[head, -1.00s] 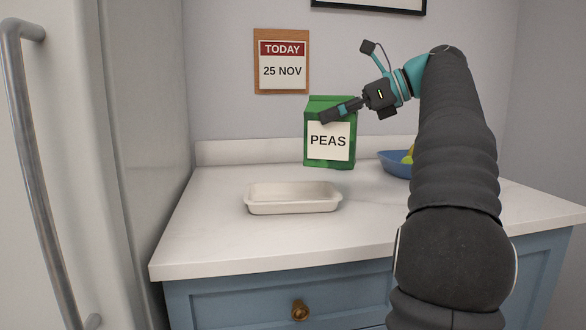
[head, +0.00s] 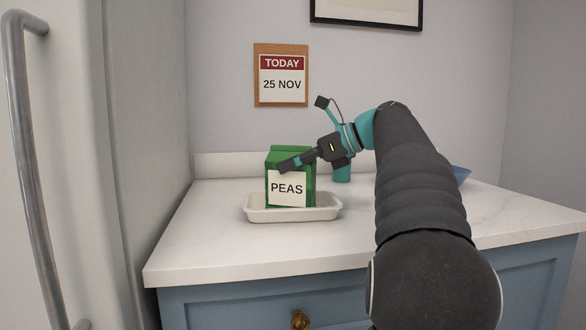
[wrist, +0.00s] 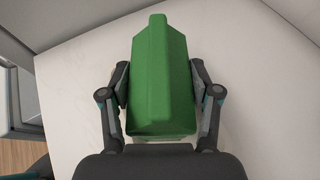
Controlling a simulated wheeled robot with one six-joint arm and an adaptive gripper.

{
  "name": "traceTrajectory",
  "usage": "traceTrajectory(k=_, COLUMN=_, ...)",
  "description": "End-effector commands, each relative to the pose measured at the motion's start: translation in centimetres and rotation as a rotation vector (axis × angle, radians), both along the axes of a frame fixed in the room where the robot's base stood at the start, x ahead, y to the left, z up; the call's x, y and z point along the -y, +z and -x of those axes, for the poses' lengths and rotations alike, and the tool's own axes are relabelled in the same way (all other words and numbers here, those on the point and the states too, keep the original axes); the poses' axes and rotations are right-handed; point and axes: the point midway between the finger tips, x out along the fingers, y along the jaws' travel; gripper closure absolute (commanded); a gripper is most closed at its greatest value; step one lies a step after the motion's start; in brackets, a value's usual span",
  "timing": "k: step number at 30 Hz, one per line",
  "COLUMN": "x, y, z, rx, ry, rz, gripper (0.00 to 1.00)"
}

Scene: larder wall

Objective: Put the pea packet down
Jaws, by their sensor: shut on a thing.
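The green pea packet (head: 289,186) is upright with its white PEAS label facing the head camera. My gripper (head: 290,164) is shut on its upper part. In the wrist view the packet (wrist: 160,75) sits between the two fingers (wrist: 160,92), seen from above. In the head view the packet's lower end is at the white tray (head: 292,214), behind the tray's front rim. The rim hides the packet's bottom, so I cannot tell whether it touches the tray floor.
The tray stands on a white marble counter (head: 210,240) above blue drawers. A teal object (head: 341,171) stands behind my gripper. A blue bowl (head: 461,175) shows partly behind my arm. A fridge (head: 95,150) is at the left. A calendar (head: 282,80) reads 25 NOV.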

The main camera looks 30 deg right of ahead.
Motion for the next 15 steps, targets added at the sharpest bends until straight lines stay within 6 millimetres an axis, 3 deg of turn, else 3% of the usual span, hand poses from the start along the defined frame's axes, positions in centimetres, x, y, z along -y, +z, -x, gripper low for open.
traceTrajectory(k=11, x=-0.01, y=-0.19, z=0.03, rx=0.001, ry=0.0, rz=-0.001, gripper=0.98)
traceTrajectory(k=12, x=0.01, y=-0.32, z=0.01, rx=-0.001, ry=0.0, rz=-0.001, gripper=0.33)
traceTrajectory(k=15, x=0.02, y=-0.3, z=0.0, rx=-0.001, ry=0.0, rz=-0.001, gripper=0.13)
